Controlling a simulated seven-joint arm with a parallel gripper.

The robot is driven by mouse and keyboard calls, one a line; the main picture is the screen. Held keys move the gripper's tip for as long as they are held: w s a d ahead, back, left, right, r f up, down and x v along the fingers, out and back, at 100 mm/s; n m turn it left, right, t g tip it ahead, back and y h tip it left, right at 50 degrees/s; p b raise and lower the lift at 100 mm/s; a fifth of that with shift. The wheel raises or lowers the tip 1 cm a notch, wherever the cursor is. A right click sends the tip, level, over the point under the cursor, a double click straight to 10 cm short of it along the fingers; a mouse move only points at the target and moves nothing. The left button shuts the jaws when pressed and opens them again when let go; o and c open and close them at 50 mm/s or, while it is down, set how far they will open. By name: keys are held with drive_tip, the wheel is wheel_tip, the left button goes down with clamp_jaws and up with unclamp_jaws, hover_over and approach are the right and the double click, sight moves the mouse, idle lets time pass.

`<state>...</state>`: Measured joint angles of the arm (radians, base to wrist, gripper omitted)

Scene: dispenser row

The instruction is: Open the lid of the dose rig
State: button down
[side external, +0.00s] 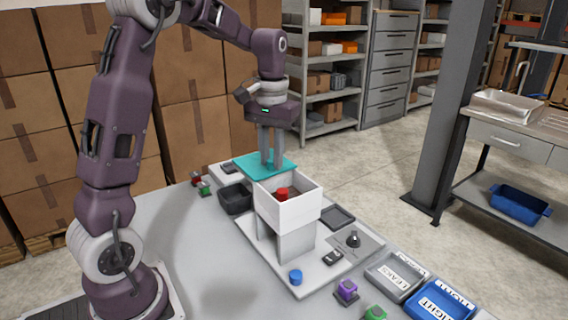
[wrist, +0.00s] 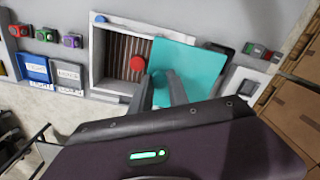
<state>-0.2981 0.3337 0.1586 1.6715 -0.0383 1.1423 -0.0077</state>
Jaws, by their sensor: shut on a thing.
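The dose rig is a white open-topped box (side external: 297,211) on a grey stand, and it also shows in the wrist view (wrist: 97,67). Its flat teal lid (side external: 252,163) sits level at the box's far-left side in the side view, clear of much of the opening. In the wrist view the lid (wrist: 203,68) lies right of the exposed slatted interior. A red round piece (side external: 282,193) shows in the opening, also in the wrist view (wrist: 138,63). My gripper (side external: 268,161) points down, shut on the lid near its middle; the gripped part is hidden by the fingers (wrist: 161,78).
A black bin (side external: 236,199) stands beside the rig. A blue round piece (side external: 295,277), a black knob (side external: 353,239), a purple block (side external: 346,291), a grey tray (side external: 396,276) and a blue tray (side external: 440,300) are at the front right. The table's left part is clear.

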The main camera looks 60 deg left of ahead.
sight(271, 160)
drive_tip(key=shift+a, duration=0.2)
drive_tip(key=c, duration=1.3)
unclamp_jaws()
drive_tip(key=shift+o, duration=0.2)
drive_tip(key=shift+r, duration=0.15)
wheel_tip(271, 160, up, 7)
drive_tip(key=shift+d+f, duration=0.1)
